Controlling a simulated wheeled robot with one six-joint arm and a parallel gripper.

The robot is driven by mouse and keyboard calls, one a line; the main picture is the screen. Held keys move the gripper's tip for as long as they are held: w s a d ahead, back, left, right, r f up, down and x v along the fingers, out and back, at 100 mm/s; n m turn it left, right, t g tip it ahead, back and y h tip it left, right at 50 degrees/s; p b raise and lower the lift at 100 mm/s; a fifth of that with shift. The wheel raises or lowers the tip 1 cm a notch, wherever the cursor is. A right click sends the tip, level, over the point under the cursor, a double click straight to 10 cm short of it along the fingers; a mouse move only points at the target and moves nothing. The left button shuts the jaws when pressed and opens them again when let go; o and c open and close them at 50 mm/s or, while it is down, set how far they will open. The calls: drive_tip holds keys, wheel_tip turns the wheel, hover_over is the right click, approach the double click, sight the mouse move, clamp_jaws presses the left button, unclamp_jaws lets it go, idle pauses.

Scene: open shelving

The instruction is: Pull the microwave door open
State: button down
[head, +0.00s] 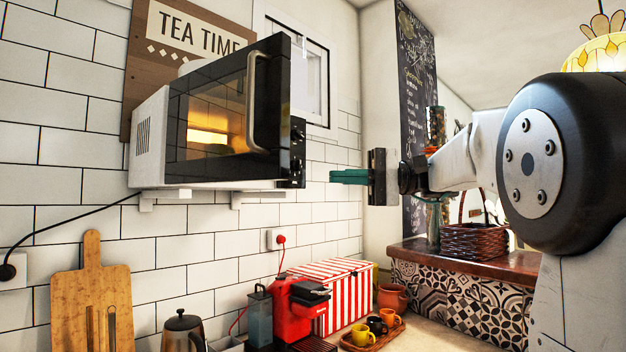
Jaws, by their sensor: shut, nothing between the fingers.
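The microwave (225,120) sits on a wall shelf at the upper left, white-sided with a black front. Its glass door (212,118) looks closed, and a warm yellow light shows inside. A curved silver handle (252,103) runs up the right part of the door. Round knobs (298,150) sit on the panel to the right of the handle. My gripper (335,176) is to the right of the microwave and lower than the handle, apart from both. Its green fingers point left and are shut with nothing between them.
Below stand a red coffee machine (295,308), a red-and-white striped box (328,290), a kettle (184,332) and a tray (373,335) with cups. A wooden board (92,290) leans on the wall. A wicker basket (474,241) stands behind my arm. Space between gripper and microwave is clear.

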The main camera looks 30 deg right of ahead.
drive_tip(key=a, duration=0.8)
drive_tip(key=w+a, duration=0.1)
drive_tip(key=a, duration=0.3)
drive_tip(key=shift+a, duration=0.1)
